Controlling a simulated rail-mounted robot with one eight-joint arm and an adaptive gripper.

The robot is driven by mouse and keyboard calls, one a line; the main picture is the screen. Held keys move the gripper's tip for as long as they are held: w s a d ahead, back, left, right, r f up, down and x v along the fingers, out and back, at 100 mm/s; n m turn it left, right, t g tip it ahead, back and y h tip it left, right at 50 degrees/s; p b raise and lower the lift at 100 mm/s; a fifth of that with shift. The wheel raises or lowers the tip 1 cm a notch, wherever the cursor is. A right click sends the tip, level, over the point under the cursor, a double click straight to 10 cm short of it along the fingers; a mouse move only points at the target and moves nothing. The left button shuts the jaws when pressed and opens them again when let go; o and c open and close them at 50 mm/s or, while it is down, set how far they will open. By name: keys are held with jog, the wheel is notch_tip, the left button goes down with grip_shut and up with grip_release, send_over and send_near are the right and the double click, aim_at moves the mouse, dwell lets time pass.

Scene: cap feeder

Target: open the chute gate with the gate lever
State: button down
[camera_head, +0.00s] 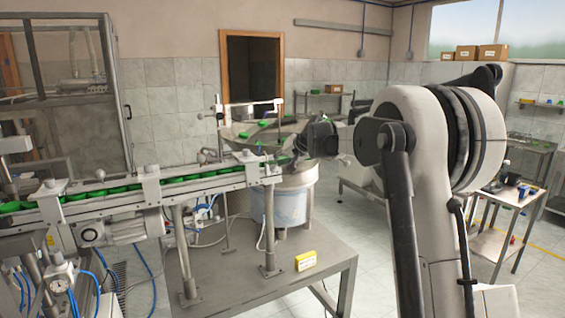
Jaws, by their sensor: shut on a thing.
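My gripper (287,155) is the dark shape beyond my arm, at the right end of the chute beside the feeder bowl. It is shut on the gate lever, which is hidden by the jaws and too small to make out. The chute (180,187) is a metal track holding a row of green caps, running from the left edge to the bowl. The gate itself cannot be told apart at this size, nor whether it is open or shut.
The round feeder bowl (243,132) with green caps stands behind the chute on a pale drum (292,200). A glazed cabinet (72,100) is at left. A side bench (497,215) stands at right.

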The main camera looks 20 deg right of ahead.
jog(key=shift+s+a+f, duration=0.1)
jog(key=shift+a+f, duration=0.15)
jog(key=shift+a, duration=0.05)
jog(key=shift+a+r+p, duration=0.3)
jog(key=shift+r+p, duration=0.1)
jog(key=shift+r, duration=0.35)
jog(key=shift+w+d+r, duration=0.2)
jog(key=shift+w+r, duration=0.1)
jog(key=shift+r, duration=0.1)
jog(key=w+d+r+v, duration=0.1)
jog(key=d+v, duration=0.1)
jog(key=v, duration=0.9)
jog(key=s+a+f+n+g+b, duration=0.1)
jog(key=s+a+f+b, duration=0.15)
jog(key=s+a, duration=0.4)
jog(key=s+a+f+n+h+b, duration=0.1)
jog(key=s+a+f, duration=0.25)
jog(key=s, duration=0.65)
jog(key=s+a+f+g+b, duration=0.1)
jog(key=s+a+f+b, duration=0.2)
jog(key=s, duration=0.5)
jog(key=s+a+f+n+h+b, duration=0.1)
jog(key=s+a+f+b, duration=0.1)
jog(key=s+f, duration=0.8)
jog(key=s+a+f+n+g+h+b, duration=0.1)
jog(key=s+a+f+b, duration=0.1)
jog(key=s+f, duration=0.8)
jog(key=s, duration=0.4)
jog(key=shift+f, duration=0.15)
